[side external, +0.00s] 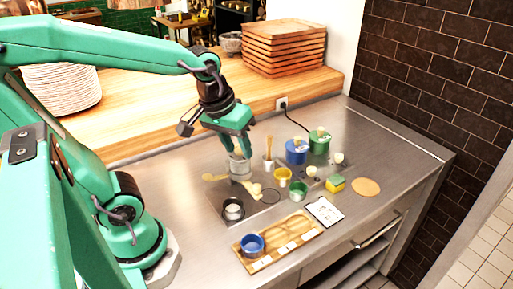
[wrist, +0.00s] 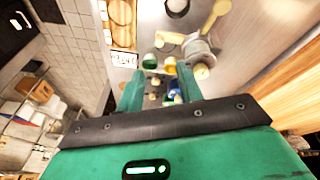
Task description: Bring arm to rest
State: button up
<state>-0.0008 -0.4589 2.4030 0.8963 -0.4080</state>
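My green arm reaches in from the left in the side external view. My gripper (side external: 237,143) points down over the steel counter (side external: 385,143). Its two fingers are spread apart in the wrist view (wrist: 159,82), with nothing held between them. A grey metal canister (side external: 240,168) with a pale knob stands just below or behind the fingers in the side view.
Around it are a yellow cup (side external: 283,176), green cup (side external: 299,191), blue pot (side external: 296,152), green pot (side external: 319,143), dark-rimmed cup (side external: 233,209) and yellow spoon (side external: 214,177). A wooden tray (side external: 292,233) holds a blue cup (side external: 252,244). Stacked boards (side external: 285,47) stand behind. The counter's right end is clear.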

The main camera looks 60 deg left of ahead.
jog(key=shift+s+r+m+t, duration=0.55)
jog(key=shift+s+r+m, duration=0.2)
jog(key=shift+s+m, duration=0.3)
jog(key=shift+s+r+m+t, duration=0.55)
jog(key=shift+s+r+m, duration=0.25)
jog(key=shift+m, duration=0.45)
